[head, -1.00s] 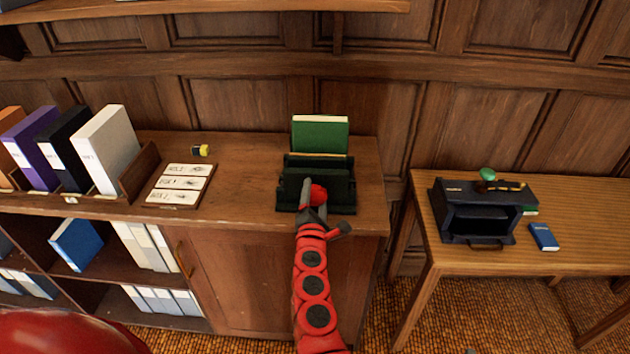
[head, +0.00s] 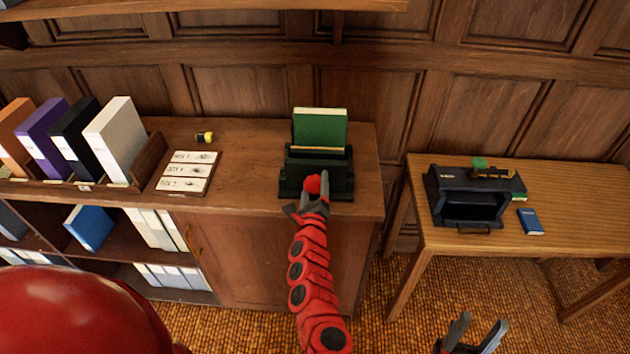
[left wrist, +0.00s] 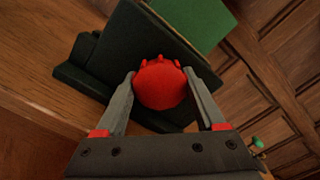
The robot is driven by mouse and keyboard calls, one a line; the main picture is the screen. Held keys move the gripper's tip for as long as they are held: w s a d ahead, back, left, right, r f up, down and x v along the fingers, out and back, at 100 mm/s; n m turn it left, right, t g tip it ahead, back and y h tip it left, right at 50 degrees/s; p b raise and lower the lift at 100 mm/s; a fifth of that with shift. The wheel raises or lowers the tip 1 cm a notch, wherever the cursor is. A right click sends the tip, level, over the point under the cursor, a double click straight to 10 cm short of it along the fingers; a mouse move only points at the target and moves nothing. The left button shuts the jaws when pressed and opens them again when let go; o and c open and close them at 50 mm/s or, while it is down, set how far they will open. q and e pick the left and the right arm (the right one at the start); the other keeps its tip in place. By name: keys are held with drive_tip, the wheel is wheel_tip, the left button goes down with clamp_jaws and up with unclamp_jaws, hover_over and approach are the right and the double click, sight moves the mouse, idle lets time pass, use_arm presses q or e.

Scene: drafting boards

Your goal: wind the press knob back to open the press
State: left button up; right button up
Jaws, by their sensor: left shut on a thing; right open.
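The dark green press (head: 338,186) stands on the wooden cabinet top, with a green book (head: 320,128) upright in it. It also shows in the left wrist view (left wrist: 82,82). The red press knob (head: 313,184) is on the press's front. My left gripper (head: 314,192) is at the knob, and in the left wrist view its two fingers lie on either side of the red knob (left wrist: 160,84), shut on it. My right gripper (head: 474,334) is open and empty at the bottom edge, in front of the side table.
A card board (head: 187,173), a small yellow-and-black item (head: 205,137) and a rack of binders (head: 110,140) stand left of the press. The side table (head: 580,220) holds a dark machine (head: 470,200) and a small blue book (head: 530,221). Cabinet top between cards and press is clear.

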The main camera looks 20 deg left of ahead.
use_arm(q)
drive_tip(key=o, duration=1.3)
drive_tip(key=shift+s+d, duration=0.15)
drive_tip(key=shift+s, duration=0.2)
drive_tip(key=p+v, duration=0.3)
drive_tip(key=v, duration=0.5)
drive_tip(key=shift+s+p, duration=0.15)
drive_tip(key=shift+p, duration=0.2)
